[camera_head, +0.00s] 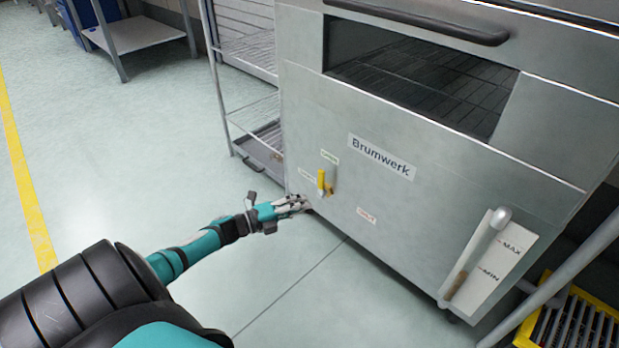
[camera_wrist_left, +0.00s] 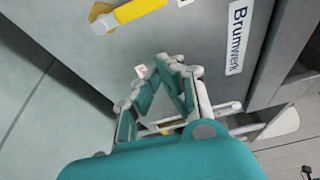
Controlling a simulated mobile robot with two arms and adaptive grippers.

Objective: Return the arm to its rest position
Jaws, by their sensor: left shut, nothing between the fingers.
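My left arm reaches out from the lower left in the head view, and its left gripper (camera_head: 300,203) is in front of the lower left part of the steel machine (camera_head: 300,120). The fingers are closed and hold nothing. In the left wrist view the gripper (camera_wrist_left: 172,62) shows with its fingertips together, in front of the grey machine panel. A yellow valve handle (camera_head: 322,182) on the panel is just above and right of the gripper, apart from it. It also shows in the left wrist view (camera_wrist_left: 138,10). My right gripper is not in view.
The machine carries a Brumwerk label (camera_head: 381,156) and a level gauge (camera_head: 488,262) with MAX and MIN marks. A wire rack (camera_head: 250,100) stands left of it. A yellow grate (camera_head: 575,325) lies at the lower right. The floor on the left is clear.

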